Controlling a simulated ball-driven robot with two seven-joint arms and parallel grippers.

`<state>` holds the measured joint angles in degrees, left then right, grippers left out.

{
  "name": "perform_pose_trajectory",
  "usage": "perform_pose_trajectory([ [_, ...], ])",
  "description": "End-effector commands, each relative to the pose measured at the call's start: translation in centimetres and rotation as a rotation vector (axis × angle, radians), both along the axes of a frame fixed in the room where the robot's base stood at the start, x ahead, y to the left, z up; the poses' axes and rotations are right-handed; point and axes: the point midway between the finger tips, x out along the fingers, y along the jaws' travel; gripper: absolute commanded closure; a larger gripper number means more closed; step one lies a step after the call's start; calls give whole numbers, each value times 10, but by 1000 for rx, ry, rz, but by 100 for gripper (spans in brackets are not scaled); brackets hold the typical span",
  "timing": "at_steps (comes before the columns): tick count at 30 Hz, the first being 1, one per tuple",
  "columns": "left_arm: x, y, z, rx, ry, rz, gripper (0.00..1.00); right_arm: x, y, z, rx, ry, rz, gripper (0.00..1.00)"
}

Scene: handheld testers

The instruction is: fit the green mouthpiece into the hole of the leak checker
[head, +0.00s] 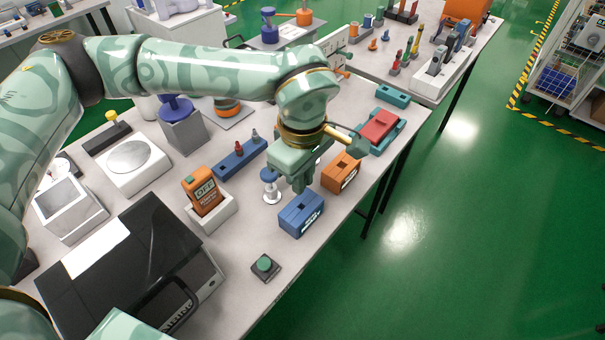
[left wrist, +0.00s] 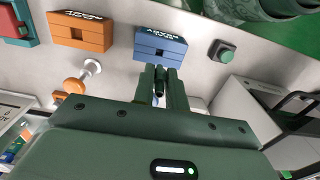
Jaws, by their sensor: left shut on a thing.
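My left gripper (head: 302,186) hangs over the table just behind the blue block. In the left wrist view its two fingers (left wrist: 161,88) are closed around a small dark green piece, the mouthpiece (left wrist: 160,76), seen end-on. The mouthpiece is hidden in the head view. I cannot tell which thing is the leak checker. My right gripper is not in view.
Around are a green button (head: 265,265), an orange tester (head: 204,194) in a white cradle, and a blue rack (head: 239,159). Bare table lies near the button.

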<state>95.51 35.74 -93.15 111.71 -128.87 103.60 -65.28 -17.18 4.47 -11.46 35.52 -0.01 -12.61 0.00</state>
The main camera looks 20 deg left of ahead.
Motion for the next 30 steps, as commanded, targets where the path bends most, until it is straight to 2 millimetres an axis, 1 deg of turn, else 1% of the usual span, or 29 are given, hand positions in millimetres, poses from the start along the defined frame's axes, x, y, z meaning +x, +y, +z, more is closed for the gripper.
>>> perform_pose_trajectory([
  [8,0,0,2,1,-3,5,100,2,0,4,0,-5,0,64],
  [17,0,0,0,2,-2,6,100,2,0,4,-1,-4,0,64],
  [30,0,0,-10,2,-1,7,100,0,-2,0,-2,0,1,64],
])
